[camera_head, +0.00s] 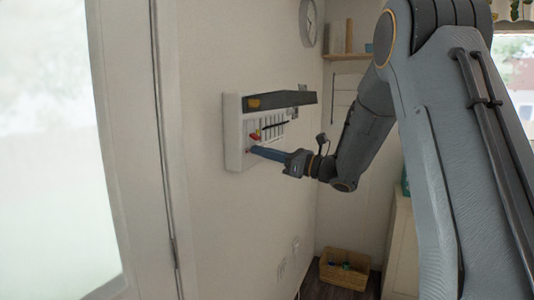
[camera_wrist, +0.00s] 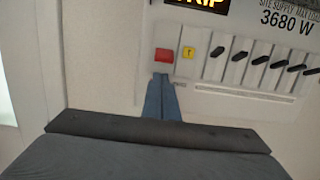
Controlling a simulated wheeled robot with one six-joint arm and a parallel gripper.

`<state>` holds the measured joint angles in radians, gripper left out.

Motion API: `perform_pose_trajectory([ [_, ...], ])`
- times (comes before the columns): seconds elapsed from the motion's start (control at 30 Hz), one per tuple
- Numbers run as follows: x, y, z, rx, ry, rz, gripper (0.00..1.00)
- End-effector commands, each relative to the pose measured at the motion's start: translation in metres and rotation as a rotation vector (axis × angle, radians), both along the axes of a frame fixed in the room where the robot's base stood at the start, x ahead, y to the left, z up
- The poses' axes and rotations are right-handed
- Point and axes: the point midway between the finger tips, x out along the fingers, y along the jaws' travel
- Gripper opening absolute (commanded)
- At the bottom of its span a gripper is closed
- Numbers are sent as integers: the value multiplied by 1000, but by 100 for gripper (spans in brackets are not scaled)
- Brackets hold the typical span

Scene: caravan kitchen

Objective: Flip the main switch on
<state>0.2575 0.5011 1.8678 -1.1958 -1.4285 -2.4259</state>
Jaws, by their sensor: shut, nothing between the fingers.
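The white switch panel (camera_head: 234,133) is on the wall, with its dark cover (camera_head: 285,100) raised. In the wrist view, a red switch (camera_wrist: 165,54) sits at the left of the switch row, beside a yellow button (camera_wrist: 188,53). Several black switches (camera_wrist: 240,56) follow to the right. The red switch also shows in the head view (camera_head: 255,136). My gripper (camera_head: 253,150) is shut and empty, with its blue-grey fingertips (camera_wrist: 161,80) just below the red switch. I cannot tell whether they touch it. The word main is not readable on any switch.
A lit display (camera_wrist: 205,8) reading "TRIP" and a label with "3680 W" are above the switches. A door frame (camera_head: 165,150) stands left of the panel. A basket (camera_head: 345,269) is on the floor, and a clock (camera_head: 309,22) hangs on the wall.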

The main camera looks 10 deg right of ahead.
Motion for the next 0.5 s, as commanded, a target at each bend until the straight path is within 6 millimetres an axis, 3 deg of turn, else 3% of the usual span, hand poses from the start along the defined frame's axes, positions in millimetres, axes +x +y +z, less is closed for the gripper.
perform_pose_trajectory([
  [0.2,-5,-6,15,1,1,0,0],
  [0.5,-5,-7,16,1,2,0,0],
])
